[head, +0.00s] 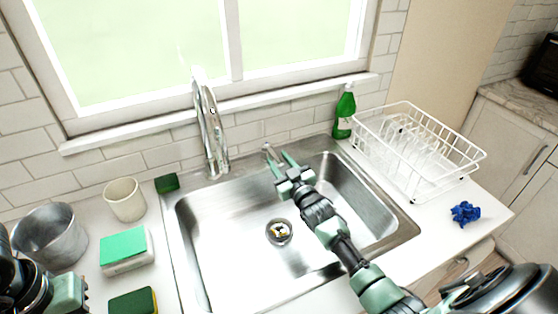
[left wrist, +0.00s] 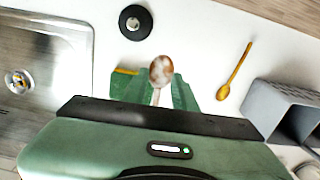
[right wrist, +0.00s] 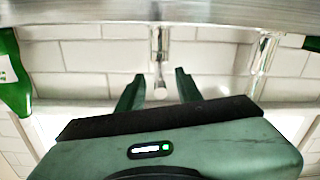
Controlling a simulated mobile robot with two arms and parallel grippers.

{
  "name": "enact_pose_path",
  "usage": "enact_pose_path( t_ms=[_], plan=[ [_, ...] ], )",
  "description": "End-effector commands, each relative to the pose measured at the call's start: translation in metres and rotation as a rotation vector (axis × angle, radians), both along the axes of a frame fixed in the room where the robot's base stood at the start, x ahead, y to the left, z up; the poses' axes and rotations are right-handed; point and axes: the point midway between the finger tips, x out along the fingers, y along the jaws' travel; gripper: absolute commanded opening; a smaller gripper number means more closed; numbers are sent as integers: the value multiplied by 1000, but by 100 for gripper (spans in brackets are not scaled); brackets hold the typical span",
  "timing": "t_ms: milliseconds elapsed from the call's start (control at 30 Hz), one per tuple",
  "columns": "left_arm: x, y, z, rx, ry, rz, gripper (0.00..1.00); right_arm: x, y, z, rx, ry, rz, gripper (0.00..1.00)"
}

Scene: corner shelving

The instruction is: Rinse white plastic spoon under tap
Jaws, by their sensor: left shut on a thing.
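The white plastic spoon (left wrist: 160,71) shows in the left wrist view, its bowl stained brown and its handle running down between the fingers of my left gripper (left wrist: 157,97), which is shut on it. In the head view my left gripper (head: 72,292) is at the lower left, beside the sink; the spoon is not visible there. The tall tap spout (head: 212,130) stands at the back of the sink (head: 225,235). My right gripper (head: 280,165) is open at the sink's back rim, its fingers on either side of the small tap lever (right wrist: 159,75); contact is unclear.
Left of the sink are a metal pot (head: 50,238), a cream cup (head: 125,200), a green-topped box (head: 124,250) and a sponge (head: 134,302). A green bottle (head: 345,112) and white dish rack (head: 415,165) stand right. The basin is empty around its drain (head: 279,232).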

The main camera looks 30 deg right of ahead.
Motion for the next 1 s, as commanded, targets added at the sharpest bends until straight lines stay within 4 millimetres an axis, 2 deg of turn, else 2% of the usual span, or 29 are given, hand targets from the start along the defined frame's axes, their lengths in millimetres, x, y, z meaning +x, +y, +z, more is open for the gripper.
enact_pose_path(
  t_ms=[300,433,1000],
  plan=[
    [0,0,0,0,0,0,0,3,0,0,1,0,0,35],
    [0,0,0,0,0,0,0,3,0,0,1,0,0,0],
    [0,0,0,0,0,0,0,2,0,0,1,0,1,0]
  ],
)
